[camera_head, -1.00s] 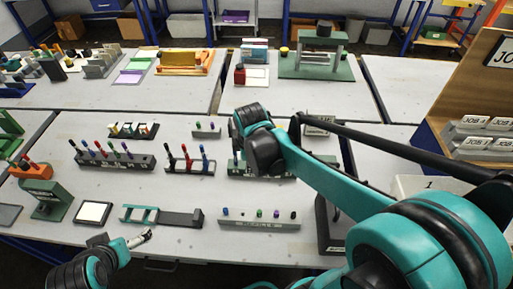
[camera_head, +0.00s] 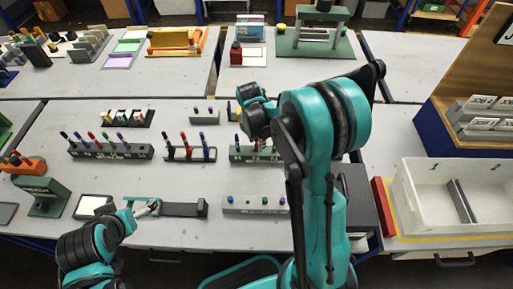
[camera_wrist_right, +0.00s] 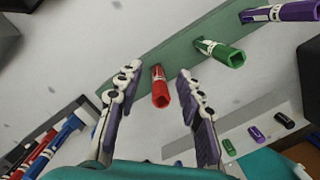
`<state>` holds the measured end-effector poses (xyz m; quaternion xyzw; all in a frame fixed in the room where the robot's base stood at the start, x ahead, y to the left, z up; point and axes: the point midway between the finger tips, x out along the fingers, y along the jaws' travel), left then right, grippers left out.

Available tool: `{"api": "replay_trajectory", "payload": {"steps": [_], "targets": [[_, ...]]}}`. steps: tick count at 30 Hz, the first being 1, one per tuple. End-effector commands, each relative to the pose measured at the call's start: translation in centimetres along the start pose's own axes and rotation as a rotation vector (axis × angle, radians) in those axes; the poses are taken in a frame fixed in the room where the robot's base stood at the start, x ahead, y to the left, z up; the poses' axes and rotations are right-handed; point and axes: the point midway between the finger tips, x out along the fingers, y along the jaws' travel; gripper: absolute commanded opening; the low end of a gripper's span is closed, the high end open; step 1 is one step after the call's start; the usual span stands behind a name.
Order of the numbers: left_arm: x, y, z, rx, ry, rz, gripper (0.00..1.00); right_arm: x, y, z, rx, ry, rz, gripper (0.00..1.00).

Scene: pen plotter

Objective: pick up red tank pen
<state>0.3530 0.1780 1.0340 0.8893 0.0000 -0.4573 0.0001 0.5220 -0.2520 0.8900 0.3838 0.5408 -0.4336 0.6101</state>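In the right wrist view a red pen (camera_wrist_right: 160,88) stands in a green rack (camera_wrist_right: 108,106), with a green pen (camera_wrist_right: 220,52) and a purple pen (camera_wrist_right: 285,12) in line with it. My right gripper (camera_wrist_right: 158,73) is open, with one finger on each side of the red pen and a gap visible at both sides. In the head view the green rack (camera_head: 240,155) is partly hidden by my right arm, and the red pen cannot be made out clearly. My left gripper (camera_head: 148,208) is low over the front of the table, its opening unclear.
A black rack (camera_head: 190,156) with red and blue pens stands left of the green rack. A long dark rack (camera_head: 110,152) of several pens is farther left. A grey block (camera_head: 250,206) with caps lies in front. A white bin (camera_head: 430,215) is at right.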

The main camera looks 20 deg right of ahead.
Motion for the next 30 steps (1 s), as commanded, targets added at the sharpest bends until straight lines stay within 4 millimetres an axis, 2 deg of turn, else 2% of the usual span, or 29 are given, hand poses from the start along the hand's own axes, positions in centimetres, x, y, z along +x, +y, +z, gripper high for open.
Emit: {"api": "replay_trajectory", "payload": {"steps": [1, 3, 10, 11, 15, 26, 30], "targets": [[0.6, 0.0, 0.4, 0.0, 0.0, 0.0, 1.0, 1.2, 0.0, 0.0, 0.001, 0.0, 0.0, 0.38], [0.8, 0.0, 0.6, 0.0, 0.0, 0.0, 1.0, 2.0, 0.0, 0.0, 0.001, 0.0, 0.0, 0.38], [0.7, 0.0, 0.5, 0.0, 0.0, 0.0, 1.0, 2.1, 0.0, 0.0, 0.0, 0.0, 0.001, 0.38], [0.7, 0.0, 0.5, 0.0, 0.0, 0.0, 1.0, 2.1, 0.0, 0.0, 0.0, 0.0, 0.001, 0.35], [0.7, 0.0, 0.5, 0.0, 0.0, 0.0, 1.0, 2.1, 0.0, 0.0, 0.0, 0.0, 0.001, 0.0], [0.6, 0.0, 0.4, 0.0, 0.0, 0.0, 1.0, 1.9, 0.0, 0.0, 0.0, 0.0, 0.001, 0.0], [0.0, 0.0, 0.0, 0.0, 0.0, 0.0, 1.0, 0.2, 0.0, 0.2, 0.0, 0.0, 0.001, 0.0]]}}
